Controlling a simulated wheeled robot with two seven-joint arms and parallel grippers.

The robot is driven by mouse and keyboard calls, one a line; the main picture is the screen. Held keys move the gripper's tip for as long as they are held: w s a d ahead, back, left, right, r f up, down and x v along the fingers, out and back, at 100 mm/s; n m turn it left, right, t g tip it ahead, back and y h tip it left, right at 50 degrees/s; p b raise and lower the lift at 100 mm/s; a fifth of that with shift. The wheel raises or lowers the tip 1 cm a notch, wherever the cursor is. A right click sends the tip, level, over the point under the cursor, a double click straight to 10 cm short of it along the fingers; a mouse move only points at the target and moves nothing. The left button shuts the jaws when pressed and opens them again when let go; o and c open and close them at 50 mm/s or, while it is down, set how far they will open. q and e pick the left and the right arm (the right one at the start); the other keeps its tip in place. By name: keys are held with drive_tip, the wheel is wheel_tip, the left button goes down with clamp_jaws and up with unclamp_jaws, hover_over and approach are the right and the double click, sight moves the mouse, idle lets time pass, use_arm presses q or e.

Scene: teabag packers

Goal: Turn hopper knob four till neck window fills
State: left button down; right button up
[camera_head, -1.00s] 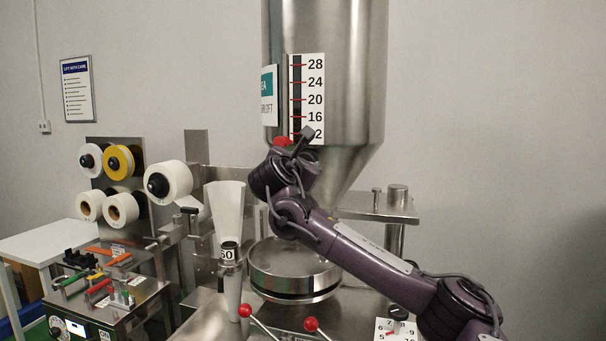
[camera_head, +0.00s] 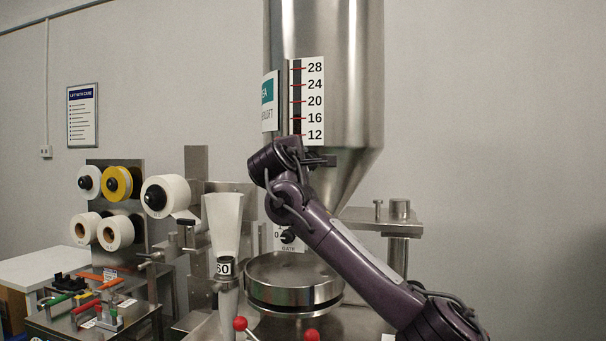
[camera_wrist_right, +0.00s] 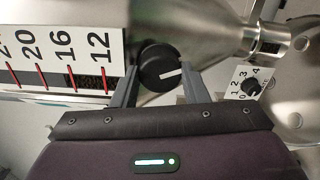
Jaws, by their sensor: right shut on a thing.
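The steel hopper (camera_head: 335,60) stands at the centre with a cone below it. A narrow dark window strip (camera_head: 297,95) runs beside a white scale marked 12 to 28; it also shows in the right wrist view (camera_wrist_right: 85,82). My right gripper (camera_wrist_right: 160,72) is shut on a round black knob (camera_wrist_right: 161,62) with a white pointer line, one finger on each side. In the head view my right gripper (camera_head: 322,160) is just below the 12 mark and the knob is hidden. A small black gate knob (camera_wrist_right: 252,88) with a 0 to 4 dial is apart from it.
A round steel pan (camera_head: 293,283) sits below the hopper. A white funnel (camera_head: 223,225) stands left of it, with rolls on a rack (camera_head: 118,183) farther left. Red-balled levers (camera_head: 240,323) are at the front. The grey wall at right is clear.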

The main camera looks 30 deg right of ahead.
drive_tip(key=shift+f+m+b, duration=0.15)
drive_tip(key=shift+m+b, duration=0.9)
drive_tip(key=shift+m, duration=1.25)
drive_tip(key=o, duration=0.8)
drive_tip(key=shift+c, duration=0.2)
drive_tip(key=shift+o, duration=1)
drive_tip(key=shift+r, duration=0.2)
